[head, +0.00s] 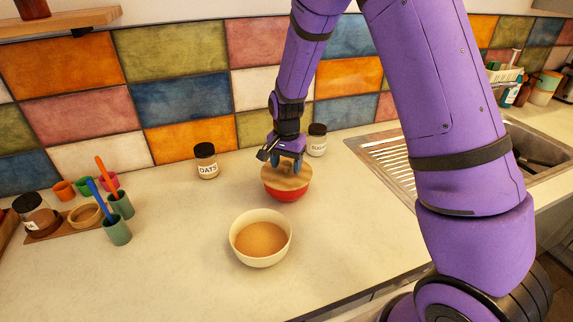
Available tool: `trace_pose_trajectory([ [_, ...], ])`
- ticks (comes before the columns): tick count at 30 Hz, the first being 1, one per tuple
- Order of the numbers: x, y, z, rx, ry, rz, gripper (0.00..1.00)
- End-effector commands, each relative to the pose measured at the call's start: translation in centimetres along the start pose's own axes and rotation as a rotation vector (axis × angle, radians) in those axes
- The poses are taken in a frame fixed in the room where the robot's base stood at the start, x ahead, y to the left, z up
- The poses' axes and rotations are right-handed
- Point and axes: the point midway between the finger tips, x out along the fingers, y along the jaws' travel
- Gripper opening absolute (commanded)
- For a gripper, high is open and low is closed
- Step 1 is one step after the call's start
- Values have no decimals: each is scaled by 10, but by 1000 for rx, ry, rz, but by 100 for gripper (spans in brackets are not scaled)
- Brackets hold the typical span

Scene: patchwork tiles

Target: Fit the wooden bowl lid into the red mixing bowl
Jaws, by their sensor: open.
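The red mixing bowl (287,194) stands on the counter near the middle of the head view. The wooden bowl lid (270,178) lies over the bowl's top, covering its opening. I cannot tell whether the lid is fully seated in the rim. My gripper (285,168) points down right over the lid, at its middle, with its jaws open. The fingertips look close to the lid or its knob, which the fingers partly hide; contact is not clear.
A cream bowl (262,217) with tan contents stands in front. An oats jar (206,161) and a second jar (317,140) stand behind. Green cups (117,231) with utensils are at left; the sink (535,150) is at right. The front left counter is clear.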

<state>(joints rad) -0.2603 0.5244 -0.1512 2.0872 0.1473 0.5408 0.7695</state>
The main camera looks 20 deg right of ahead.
Motion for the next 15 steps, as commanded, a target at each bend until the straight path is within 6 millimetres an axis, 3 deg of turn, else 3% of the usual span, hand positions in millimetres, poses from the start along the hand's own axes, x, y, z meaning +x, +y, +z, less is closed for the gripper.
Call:
trace_pose_trajectory([
  [15,-87,-1,0,-1,3,-4,60],
])
